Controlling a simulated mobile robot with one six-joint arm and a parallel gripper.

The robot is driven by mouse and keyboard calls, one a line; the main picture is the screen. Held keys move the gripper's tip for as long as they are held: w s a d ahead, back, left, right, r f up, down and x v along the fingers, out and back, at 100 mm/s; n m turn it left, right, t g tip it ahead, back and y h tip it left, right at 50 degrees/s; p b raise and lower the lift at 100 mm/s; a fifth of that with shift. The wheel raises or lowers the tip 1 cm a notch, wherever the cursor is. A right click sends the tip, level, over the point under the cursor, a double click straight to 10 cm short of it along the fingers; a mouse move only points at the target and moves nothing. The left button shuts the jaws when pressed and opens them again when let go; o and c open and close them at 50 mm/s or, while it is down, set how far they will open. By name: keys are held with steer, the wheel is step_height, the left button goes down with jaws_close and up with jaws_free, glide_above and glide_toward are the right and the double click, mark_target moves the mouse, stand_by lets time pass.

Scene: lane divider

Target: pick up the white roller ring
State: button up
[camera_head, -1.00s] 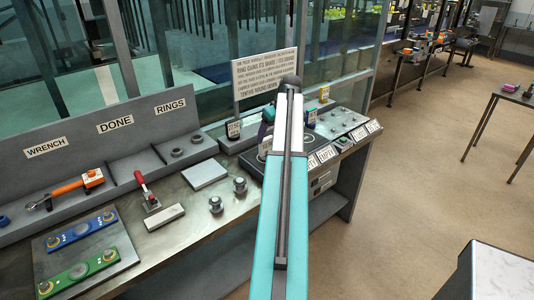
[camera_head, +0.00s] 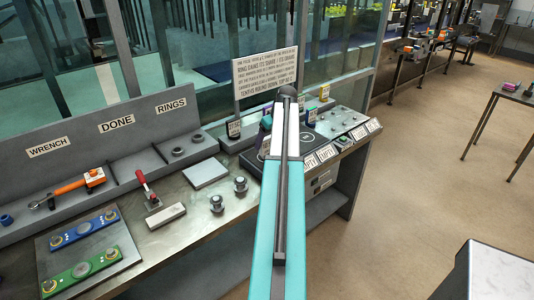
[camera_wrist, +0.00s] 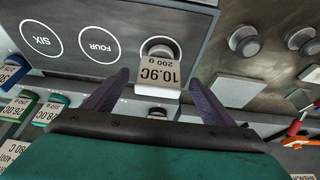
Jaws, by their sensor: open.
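In the wrist view a pale ring-shaped piece (camera_wrist: 158,47) sits on a dark board, beside the circles marked FOUR and SIX. A white tag reading 10.9C, 200 g (camera_wrist: 159,73) stands against it and covers part of it. I take this piece for the white roller ring, but its colour looks greyish and I cannot be sure. My gripper (camera_wrist: 158,78) is open, its two dark fingers apart on either side of the tag. They are not closed on anything.
More tagged containers (camera_wrist: 52,108) stand close to my gripper in the wrist view. On the bench are two grey knobbed pieces (camera_head: 240,186), a red-handled clamp (camera_head: 147,190) and an orange wrench (camera_head: 80,184). Dark rings (camera_head: 178,151) lie in the RINGS bay. A sign (camera_head: 265,72) stands behind.

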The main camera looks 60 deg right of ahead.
mark_target(267, 145)
steer(key=shift+p+x, duration=1.05)
steer(key=shift+x, duration=1.2)
steer(key=shift+d, duration=0.1)
steer(key=shift+c, duration=0.4)
steer(key=c, duration=1.2)
steer(key=shift+r+b, duration=1.05)
steer(key=shift+r, duration=0.6)
steer(key=s+a+b, duration=0.1)
steer(key=s, duration=0.4)
steer(key=s+a+r+b, duration=0.1)
steer(key=s+a+b, duration=0.1)
steer(key=s, duration=0.3)
steer(key=s+a+b, duration=0.1)
steer(key=s, duration=0.4)
steer(key=shift+s+a+r+b, duration=0.2)
steer(key=shift+s+r+b, duration=0.05)
steer(key=shift+r+b, duration=0.05)
